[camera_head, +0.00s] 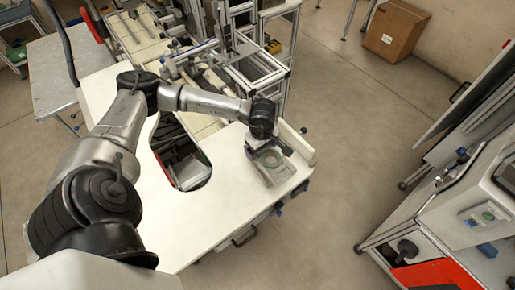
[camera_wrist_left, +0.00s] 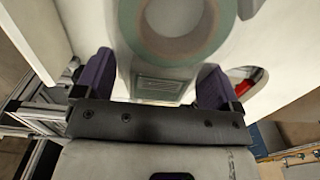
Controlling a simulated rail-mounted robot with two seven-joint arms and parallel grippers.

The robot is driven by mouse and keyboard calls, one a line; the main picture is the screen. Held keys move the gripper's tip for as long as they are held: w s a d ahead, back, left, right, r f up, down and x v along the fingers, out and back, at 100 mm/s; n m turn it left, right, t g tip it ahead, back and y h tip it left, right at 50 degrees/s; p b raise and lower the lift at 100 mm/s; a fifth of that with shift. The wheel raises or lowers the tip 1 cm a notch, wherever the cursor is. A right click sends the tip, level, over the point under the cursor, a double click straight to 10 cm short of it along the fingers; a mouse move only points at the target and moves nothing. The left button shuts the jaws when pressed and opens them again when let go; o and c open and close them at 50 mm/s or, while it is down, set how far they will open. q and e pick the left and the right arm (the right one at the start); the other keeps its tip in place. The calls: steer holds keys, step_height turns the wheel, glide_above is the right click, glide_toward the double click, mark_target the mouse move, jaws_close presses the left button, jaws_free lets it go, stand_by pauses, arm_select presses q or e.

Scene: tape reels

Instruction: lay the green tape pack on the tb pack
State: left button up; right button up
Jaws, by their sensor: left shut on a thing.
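My left gripper (camera_head: 266,150) reaches down over the right end of the white table. It is shut on the green tape pack (camera_head: 271,159), a pale grey holder carrying a green-rimmed reel. In the left wrist view the purple fingers of the gripper (camera_wrist_left: 155,88) sit on either side of the pack's grey labelled end, with the green-rimmed reel (camera_wrist_left: 178,45) beyond them. A grey tray-like piece (camera_head: 282,174), possibly the tb pack, shows just below the held pack. I cannot tell whether the two touch. My right gripper is in neither view.
The white table (camera_head: 215,225) is clear in front and has a cut-out with dark and red items (camera_head: 182,160) to the left. A low white ledge (camera_head: 296,140) runs along its right end. A metal frame and conveyor (camera_head: 250,70) stand behind.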

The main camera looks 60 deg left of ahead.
arm_select(q)
steer(key=a+f, duration=0.1)
steer(key=a, duration=0.2)
steer(key=a+f, duration=0.1)
steer(key=shift+w+a+f, duration=0.2)
steer(key=shift+w+f, duration=0.1)
steer(key=shift+f, duration=0.05)
steer(key=shift+f+p, duration=0.7)
steer(key=shift+f, duration=1.35)
steer(key=shift+f, duration=0.2)
steer(key=o, duration=0.8)
steer(key=shift+c, duration=0.2)
steer(key=shift+r, duration=0.1)
